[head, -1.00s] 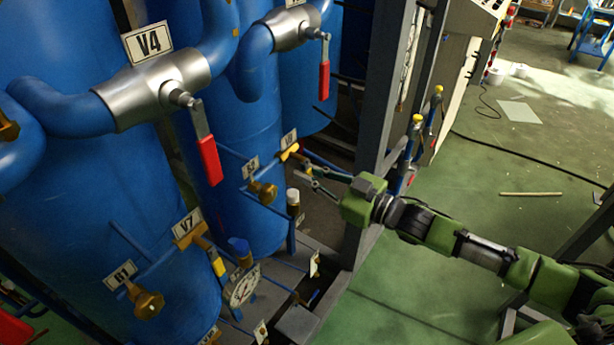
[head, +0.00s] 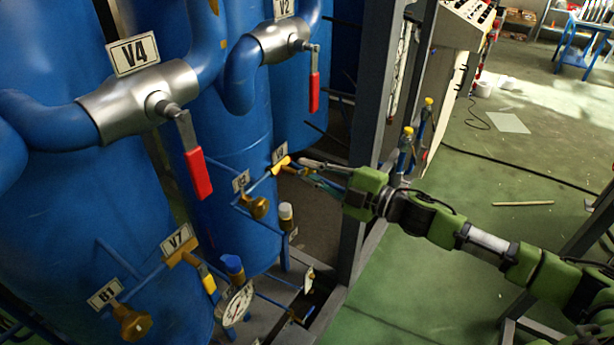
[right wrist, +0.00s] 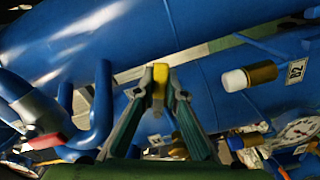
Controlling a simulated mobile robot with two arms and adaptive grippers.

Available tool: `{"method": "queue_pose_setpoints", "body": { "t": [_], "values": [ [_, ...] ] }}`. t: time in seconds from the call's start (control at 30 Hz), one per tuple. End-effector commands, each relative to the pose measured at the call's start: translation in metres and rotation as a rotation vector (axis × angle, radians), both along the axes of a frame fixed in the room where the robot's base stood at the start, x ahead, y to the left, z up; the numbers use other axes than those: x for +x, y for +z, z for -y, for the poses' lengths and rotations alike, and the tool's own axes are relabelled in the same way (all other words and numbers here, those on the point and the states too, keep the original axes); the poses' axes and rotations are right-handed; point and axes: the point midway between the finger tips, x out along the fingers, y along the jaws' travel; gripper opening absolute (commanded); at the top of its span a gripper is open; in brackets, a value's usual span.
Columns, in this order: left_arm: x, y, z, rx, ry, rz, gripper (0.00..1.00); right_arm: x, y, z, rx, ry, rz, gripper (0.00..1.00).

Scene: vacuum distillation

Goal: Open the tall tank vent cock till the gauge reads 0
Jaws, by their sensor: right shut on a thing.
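A small brass cock (head: 281,165) with a label above it, too small to read surely, sits on thin blue pipe at the blue tank (head: 235,130). My right gripper (head: 302,164) reaches it from the right in the head view. In the right wrist view, my right gripper's fingertips (right wrist: 160,88) are shut on a yellow handle (right wrist: 160,72). The fingers hide part of the cock in the head view. A round white-faced gauge (head: 237,304) stands lower down; its reading is too small to tell. My left gripper is not in view.
The V7 cock (head: 180,251) with a yellow handle and the brass B1 valve (head: 131,322) are at lower left. Red-handled valves V4 (head: 140,100) and V2 (head: 280,42) are above. A grey frame post (head: 374,110) stands close behind my right gripper.

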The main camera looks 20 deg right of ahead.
Motion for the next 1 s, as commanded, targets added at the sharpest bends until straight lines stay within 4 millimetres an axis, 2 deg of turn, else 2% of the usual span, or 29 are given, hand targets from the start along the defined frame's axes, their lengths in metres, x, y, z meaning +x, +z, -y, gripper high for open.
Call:
{"method": "queue_pose_setpoints", "body": {
  "t": [0.4, 1.0],
  "values": [
    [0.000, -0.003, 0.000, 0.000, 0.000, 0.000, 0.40, 0.002, 0.012, 0.003, -0.221, 0.000, 0.172, 0.00],
    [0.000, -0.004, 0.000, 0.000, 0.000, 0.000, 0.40, 0.002, 0.015, 0.003, -0.286, 0.001, 0.222, 0.00]
  ]
}}
